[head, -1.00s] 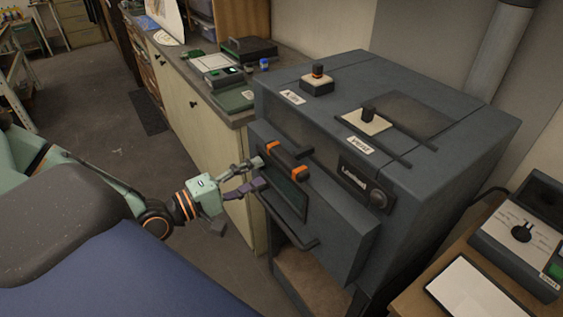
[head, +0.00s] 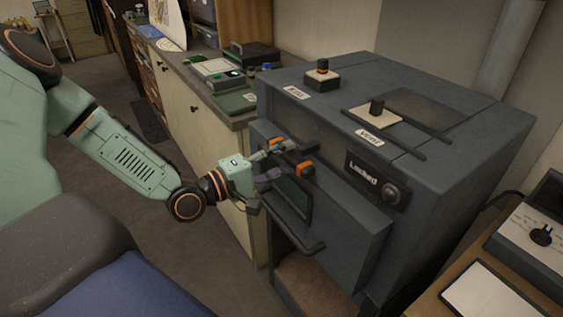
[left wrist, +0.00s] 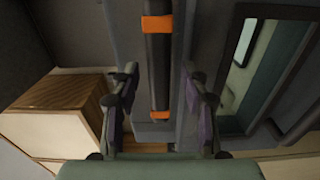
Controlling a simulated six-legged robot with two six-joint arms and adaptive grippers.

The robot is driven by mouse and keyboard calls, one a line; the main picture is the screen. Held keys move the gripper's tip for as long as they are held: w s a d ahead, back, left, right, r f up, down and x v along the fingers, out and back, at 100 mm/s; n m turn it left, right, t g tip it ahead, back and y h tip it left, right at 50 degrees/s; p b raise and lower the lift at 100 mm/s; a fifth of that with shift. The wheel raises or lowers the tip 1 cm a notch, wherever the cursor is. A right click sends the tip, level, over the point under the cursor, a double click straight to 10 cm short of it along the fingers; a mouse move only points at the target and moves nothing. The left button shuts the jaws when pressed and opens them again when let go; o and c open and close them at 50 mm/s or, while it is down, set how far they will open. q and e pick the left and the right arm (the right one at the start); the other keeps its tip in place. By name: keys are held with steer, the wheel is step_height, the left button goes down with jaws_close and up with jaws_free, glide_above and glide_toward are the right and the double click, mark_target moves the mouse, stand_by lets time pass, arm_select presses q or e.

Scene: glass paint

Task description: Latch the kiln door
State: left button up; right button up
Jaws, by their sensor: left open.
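The dark grey kiln (head: 430,105) stands at the right in the head view. Its door (head: 345,225) has a glass window (head: 292,196) and a lower bar handle (head: 300,246). A dark latch handle with two orange bands (head: 303,168) sits above the window. In the left wrist view the latch handle (left wrist: 159,62) stands upright in the picture, between the fingers. My left gripper (head: 281,160) is open at the latch handle, one finger on each side; I cannot tell whether they touch it. My right gripper is not in view.
A panel reading "Locked" (head: 362,175) has a round knob beside it. A cabinet (head: 205,120) stands close left of the kiln. A side table with a control box is at the right.

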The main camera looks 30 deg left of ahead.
arm_select(q)
steer(key=shift+w+d, duration=0.15)
steer(key=shift+d, duration=0.05)
steer(key=shift+s+a, duration=0.2)
steer(key=c, duration=0.5)
steer(key=shift+r, duration=0.1)
jaws_close()
